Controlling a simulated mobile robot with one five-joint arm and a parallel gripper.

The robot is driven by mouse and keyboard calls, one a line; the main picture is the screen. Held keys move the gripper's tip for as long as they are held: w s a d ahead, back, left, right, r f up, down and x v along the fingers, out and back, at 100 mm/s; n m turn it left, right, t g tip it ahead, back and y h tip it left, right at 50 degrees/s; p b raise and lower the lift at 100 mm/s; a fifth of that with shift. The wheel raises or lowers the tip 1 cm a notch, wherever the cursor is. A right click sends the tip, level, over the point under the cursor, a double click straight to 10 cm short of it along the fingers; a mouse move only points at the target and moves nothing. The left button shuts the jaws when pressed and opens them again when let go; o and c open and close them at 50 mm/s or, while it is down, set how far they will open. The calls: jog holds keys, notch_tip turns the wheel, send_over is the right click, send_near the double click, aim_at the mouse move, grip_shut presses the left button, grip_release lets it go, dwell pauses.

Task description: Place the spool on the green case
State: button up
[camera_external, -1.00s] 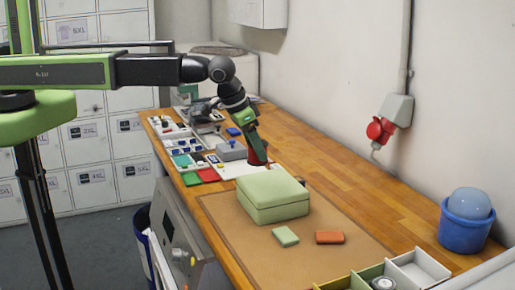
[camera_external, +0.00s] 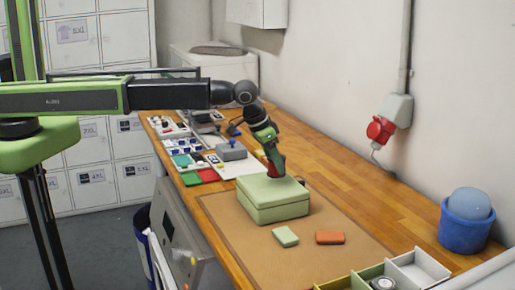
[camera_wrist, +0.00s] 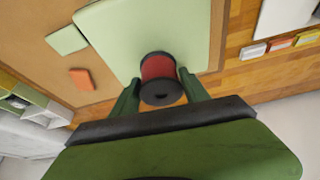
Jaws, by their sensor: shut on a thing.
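The spool (camera_wrist: 158,68) has red thread and dark ends and sits between the two fingers of my gripper (camera_wrist: 160,88) in the wrist view. In the external view my gripper (camera_external: 275,170) points down at the back part of the green case's lid, and only a bit of red shows at its tip. The green case (camera_external: 275,207) is a pale green closed box on the brown mat; its flat lid also shows in the wrist view (camera_wrist: 125,25). The spool overlaps the lid's edge in the wrist view. I cannot tell whether it touches the lid.
A small green block (camera_external: 285,236) and an orange block (camera_external: 330,238) lie on the mat in front of the case. A blue bucket with a ball (camera_external: 467,235) stands at right. Trays and coloured pieces (camera_external: 190,150) lie behind. The wooden bench right of the case is clear.

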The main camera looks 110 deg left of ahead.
notch_tip(320, 180, down, 3)
jog(key=shift+r+b, duration=0.1)
jog(key=shift+b, duration=0.6)
jog(key=shift+r, duration=0.25)
jog(key=shift+f, duration=0.15)
jog(key=o, duration=0.9)
jog(key=shift+f, duration=0.1)
jog(key=o, duration=0.5)
jog(key=shift+r+p, duration=0.45)
jog(key=p+v, duration=1)
jog(key=v, duration=0.1)
jog(key=shift+r+p, duration=0.25)
jog(key=shift+p, duration=0.05)
